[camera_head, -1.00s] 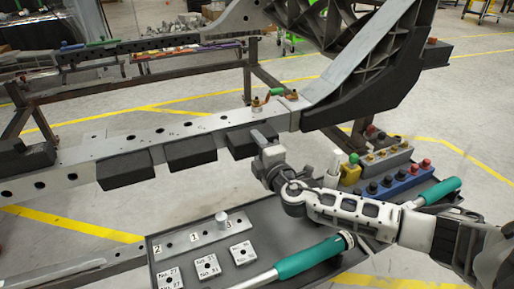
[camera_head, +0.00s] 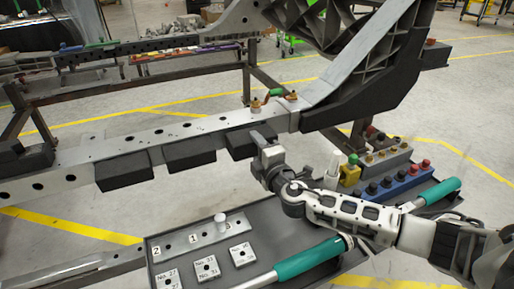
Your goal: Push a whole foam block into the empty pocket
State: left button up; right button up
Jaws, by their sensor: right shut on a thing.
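Black foam blocks sit in a row along the near side of the grey chassis rail (camera_head: 95,150): a left block (camera_head: 123,170), a middle block (camera_head: 197,152) and a right block (camera_head: 240,146). My right gripper (camera_head: 260,141) is at the right block's right end and is shut on it. Its jaws and wrist cover part of that block, so the exact contact is hidden. I cannot make out an empty pocket in the rail from this angle. My left gripper is not in view.
Below the rail is a dark tray (camera_head: 250,213) with a numbered plate (camera_head: 205,236), several labelled square blocks (camera_head: 206,268) and a teal-handled tool (camera_head: 308,259). Blue and grey fixtures with knobs (camera_head: 398,186) stand at the right. A large black bracket (camera_head: 375,95) rises above the rail's right end.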

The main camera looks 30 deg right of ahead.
jog(key=shift+w, duration=0.1)
jog(key=shift+w+d+b, duration=0.1)
jog(key=shift+w+b, duration=0.35)
jog(key=shift+w, duration=0.65)
jog(key=shift+w+b, duration=0.45)
jog(key=shift+w, duration=0.45)
dwell(0.3)
jog(key=o, duration=1.2)
jog(key=shift+c, duration=0.2)
